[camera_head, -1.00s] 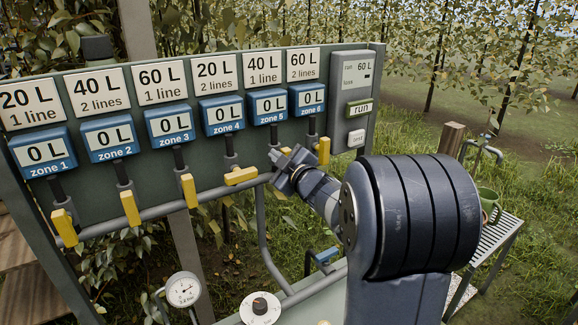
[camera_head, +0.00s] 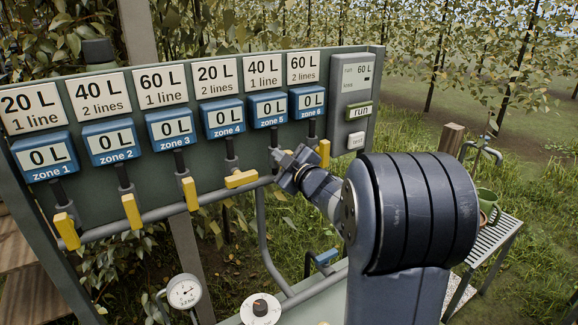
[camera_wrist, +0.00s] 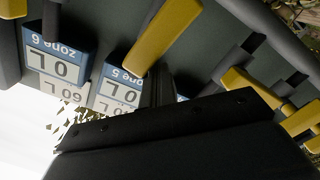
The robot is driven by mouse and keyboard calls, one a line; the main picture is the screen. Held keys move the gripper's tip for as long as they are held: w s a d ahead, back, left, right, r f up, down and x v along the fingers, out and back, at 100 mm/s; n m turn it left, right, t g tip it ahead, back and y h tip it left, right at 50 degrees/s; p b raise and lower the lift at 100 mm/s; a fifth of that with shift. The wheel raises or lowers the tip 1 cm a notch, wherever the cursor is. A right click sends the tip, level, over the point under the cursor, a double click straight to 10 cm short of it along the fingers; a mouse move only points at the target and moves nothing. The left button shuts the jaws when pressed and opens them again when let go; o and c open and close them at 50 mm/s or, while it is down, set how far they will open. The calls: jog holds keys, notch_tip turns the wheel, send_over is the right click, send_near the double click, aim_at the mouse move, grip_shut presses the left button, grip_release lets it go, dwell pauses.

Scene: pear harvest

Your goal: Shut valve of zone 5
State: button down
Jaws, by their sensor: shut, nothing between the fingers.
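The zone 5 box (camera_head: 268,109) reads 0 L on the panel, and its label also shows upside down in the wrist view (camera_wrist: 120,77). In the head view its valve handle is hidden behind my gripper (camera_head: 286,160). In the wrist view the yellow zone 5 handle (camera_wrist: 166,34) shows as a slanted bar, with the dark gripper body (camera_wrist: 190,140) close below it. My gripper is shut and empty, just in front of the zone 5 valve; I cannot tell whether it touches the handle.
The zone 6 handle (camera_head: 324,153) hangs down close to the right of my gripper. The zone 4 handle (camera_head: 241,179) lies nearly crosswise to the left. The handles of zones 1 to 3 hang down. A grey pipe (camera_head: 150,211) runs below the panel.

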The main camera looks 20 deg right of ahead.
aim_at(291, 153)
jog(key=shift+d+r, duration=0.1)
jog(key=shift+d, duration=0.1)
jog(key=shift+w+d+r+p, duration=0.2)
jog(key=shift+d+p, duration=0.25)
jog(key=shift+d, duration=0.35)
jog(key=shift+w+d, duration=0.15)
jog(key=shift+d, duration=0.45)
jog(key=shift+f, duration=0.1)
jog(key=shift+w+d+f, duration=0.1)
jog(key=shift+d+f, duration=0.2)
jog(key=shift+d, duration=0.4)
